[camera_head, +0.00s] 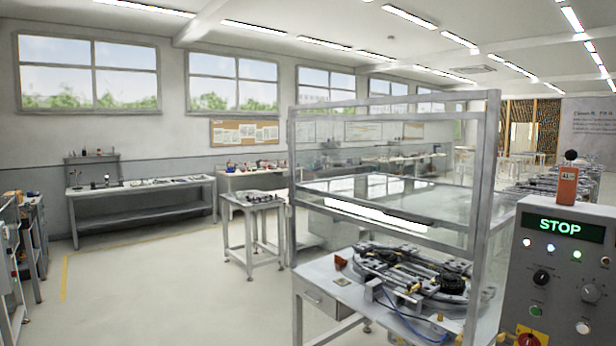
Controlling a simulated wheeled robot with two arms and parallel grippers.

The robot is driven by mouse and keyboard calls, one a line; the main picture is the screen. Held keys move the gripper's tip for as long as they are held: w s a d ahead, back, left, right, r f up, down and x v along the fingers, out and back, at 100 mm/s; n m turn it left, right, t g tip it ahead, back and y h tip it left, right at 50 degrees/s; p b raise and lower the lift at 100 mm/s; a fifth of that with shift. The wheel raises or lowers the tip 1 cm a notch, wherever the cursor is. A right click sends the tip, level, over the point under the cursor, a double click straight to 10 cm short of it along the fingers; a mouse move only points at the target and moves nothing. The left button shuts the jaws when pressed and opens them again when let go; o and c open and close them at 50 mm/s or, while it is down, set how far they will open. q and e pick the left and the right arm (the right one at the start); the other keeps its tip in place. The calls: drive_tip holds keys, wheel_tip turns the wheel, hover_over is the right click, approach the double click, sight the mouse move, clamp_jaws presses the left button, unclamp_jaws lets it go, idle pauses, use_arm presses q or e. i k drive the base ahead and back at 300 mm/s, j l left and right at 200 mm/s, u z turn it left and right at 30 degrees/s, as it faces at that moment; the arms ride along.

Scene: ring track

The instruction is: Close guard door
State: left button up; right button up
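The guard enclosure (490,150) is a tall grey metal frame with clear panels, standing at the centre right. Its guard door looks like a clear panel in the upper front, with a dark bar (384,212) along its lower part. Below that bar the front appears open, and the ring track (415,275) with its dark parts shows on the table inside. The clear panel's exact edges are hard to tell. Neither of my grippers is in view.
A grey control box (563,260) with a green STOP display stands at the right front. A small stand (252,205) is left of the enclosure. A workbench (140,190) lines the back left wall. The floor at left centre is clear.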

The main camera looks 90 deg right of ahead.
sight(468, 254)
drive_tip(key=z, duration=3.05)
